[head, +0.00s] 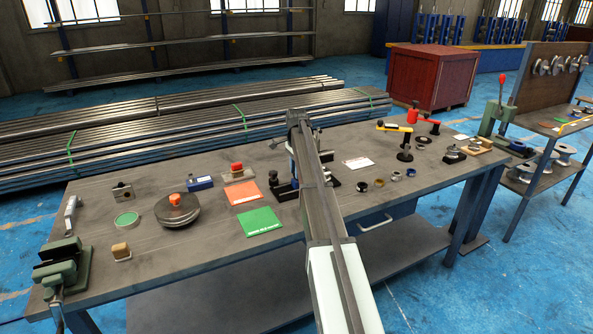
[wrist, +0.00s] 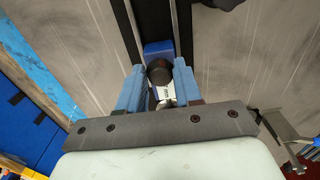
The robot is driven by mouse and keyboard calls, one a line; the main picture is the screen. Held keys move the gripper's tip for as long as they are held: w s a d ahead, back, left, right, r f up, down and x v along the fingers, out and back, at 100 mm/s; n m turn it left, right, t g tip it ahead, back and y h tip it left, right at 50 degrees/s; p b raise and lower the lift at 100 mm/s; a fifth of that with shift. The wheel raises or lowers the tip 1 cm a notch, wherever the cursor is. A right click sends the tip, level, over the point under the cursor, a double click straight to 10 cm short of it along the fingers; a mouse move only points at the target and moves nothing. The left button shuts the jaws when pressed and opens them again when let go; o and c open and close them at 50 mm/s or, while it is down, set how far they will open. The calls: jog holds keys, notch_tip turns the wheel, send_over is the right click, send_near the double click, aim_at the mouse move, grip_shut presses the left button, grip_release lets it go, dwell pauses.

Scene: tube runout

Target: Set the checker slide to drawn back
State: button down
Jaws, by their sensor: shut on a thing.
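In the wrist view, the checker's dark rail (wrist: 152,16) runs away from me between two pale rods. A blue block (wrist: 158,47), which looks like the checker slide, sits on it with a round dark knob (wrist: 159,74) on my side. My gripper (wrist: 160,86) has its blue fingers on both sides of the knob and is shut on it. A small pale part with lettering (wrist: 167,95) shows between the fingers. In the head view, the black checker base (head: 284,188) shows beside my arm, which hides most of the checker and my gripper.
An orange card (head: 243,193) and a green card (head: 262,221) lie left of the checker. A round dark block with an orange knob (head: 177,209) and a green vice (head: 62,266) stand farther left. Several small rings (head: 379,183) lie to the right. A red crate (head: 432,75) stands behind.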

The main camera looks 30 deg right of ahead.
jog(key=shift+a, duration=1.7)
jog(key=c, duration=0.8)
grip_release()
jog(key=shift+o, duration=0.2)
notch_tip(320, 180, up, 14)
jog(key=shift+f, duration=0.1)
